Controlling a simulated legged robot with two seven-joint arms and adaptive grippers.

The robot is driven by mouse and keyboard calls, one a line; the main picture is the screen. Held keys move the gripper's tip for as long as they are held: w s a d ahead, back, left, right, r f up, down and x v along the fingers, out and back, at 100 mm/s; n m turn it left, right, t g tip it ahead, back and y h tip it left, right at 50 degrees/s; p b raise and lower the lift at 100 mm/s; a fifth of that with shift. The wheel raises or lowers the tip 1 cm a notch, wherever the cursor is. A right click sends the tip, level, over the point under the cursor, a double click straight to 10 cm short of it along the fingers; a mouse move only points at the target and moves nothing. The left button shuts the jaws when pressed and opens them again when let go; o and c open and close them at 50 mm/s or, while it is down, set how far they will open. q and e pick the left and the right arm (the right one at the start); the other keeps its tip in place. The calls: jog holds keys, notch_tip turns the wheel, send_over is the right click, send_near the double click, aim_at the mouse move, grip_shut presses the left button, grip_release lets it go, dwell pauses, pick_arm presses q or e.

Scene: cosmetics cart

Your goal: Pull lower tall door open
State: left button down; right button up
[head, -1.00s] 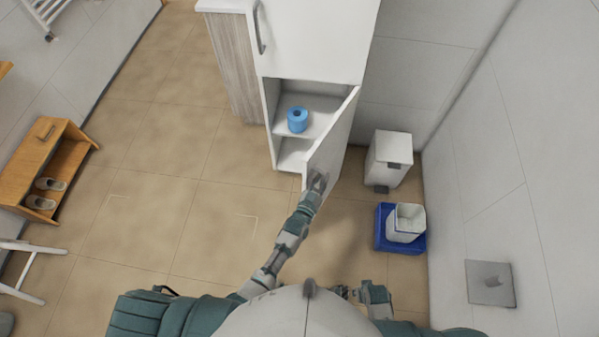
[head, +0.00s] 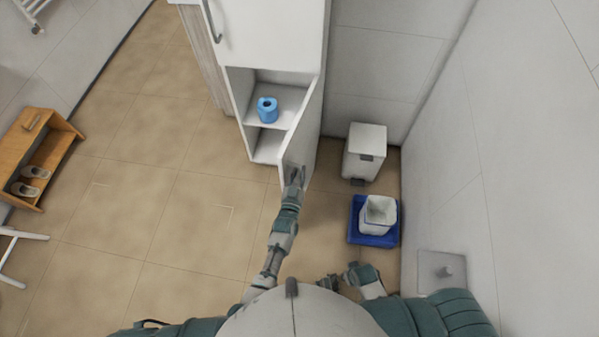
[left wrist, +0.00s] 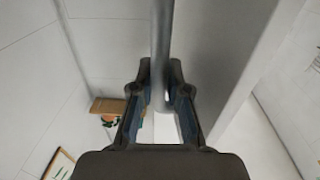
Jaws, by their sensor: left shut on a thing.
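The lower tall door (head: 306,127) of the white cabinet stands open in the head view, swung out from its right-hand edge. My left gripper (head: 293,174) is at the outer face of this door, near its free edge. In the left wrist view the grey bar handle (left wrist: 161,40) runs down between the fingers of my left gripper (left wrist: 160,77). That gripper is shut on the handle. My right gripper (head: 329,283) is low near my body, away from the door, and too small to read.
A blue roll (head: 267,109) stands on the cabinet shelf (head: 284,97). A white pedal bin (head: 365,153) and a blue tray (head: 372,239) holding a white bin (head: 379,214) are right of the door. Tan floor (head: 150,215) is clear to the left.

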pick_arm(q)
jog(key=shift+w+a+r, duration=0.25)
jog(key=shift+a, duration=0.1)
jog(key=c, duration=1.1)
grip_release()
jog(key=shift+c, duration=0.2)
jog(key=shift+d+f, duration=0.15)
jog(key=shift+d, duration=0.15)
jog(key=shift+s+d, duration=0.15)
jog(key=shift+s+f, duration=0.1)
jog(key=shift+s, duration=0.15)
jog(key=v, duration=1.1)
pick_arm(e)
jog(key=shift+w, duration=0.15)
